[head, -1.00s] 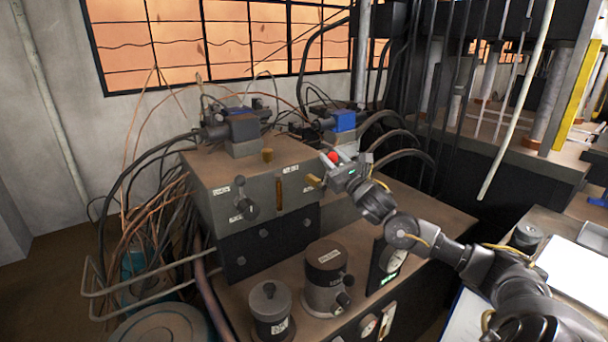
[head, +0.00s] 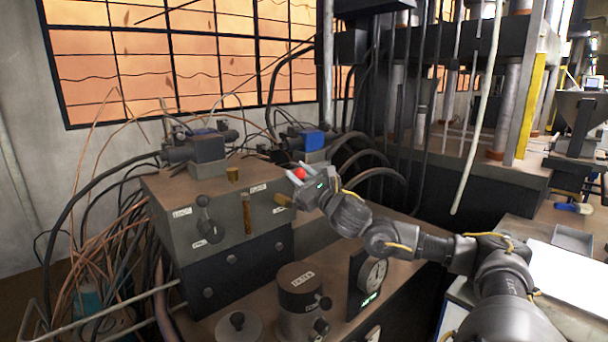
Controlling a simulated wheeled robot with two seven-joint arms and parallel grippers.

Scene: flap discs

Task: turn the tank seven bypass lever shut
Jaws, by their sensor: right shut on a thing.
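A grey valve block (head: 176,192) stands on the bench, with small white labels too small to read surely. A dark lever with a round knob (head: 208,222) is on its front face, beside an upright brass bar (head: 247,214). A red ball knob (head: 299,173) sits at the block's right end, above a brass fitting (head: 284,201). My right gripper (head: 297,175) is shut on the red knob, reaching in from the right. The stem under the knob is hidden, so I cannot tell which lever it belongs to. My left gripper is out of view.
A labelled filter canister (head: 298,291) and a round dial gauge (head: 374,273) stand in front of the block. Black hoses (head: 377,173) arch behind my right gripper. Loose copper wires and cables (head: 100,235) crowd the block's left side.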

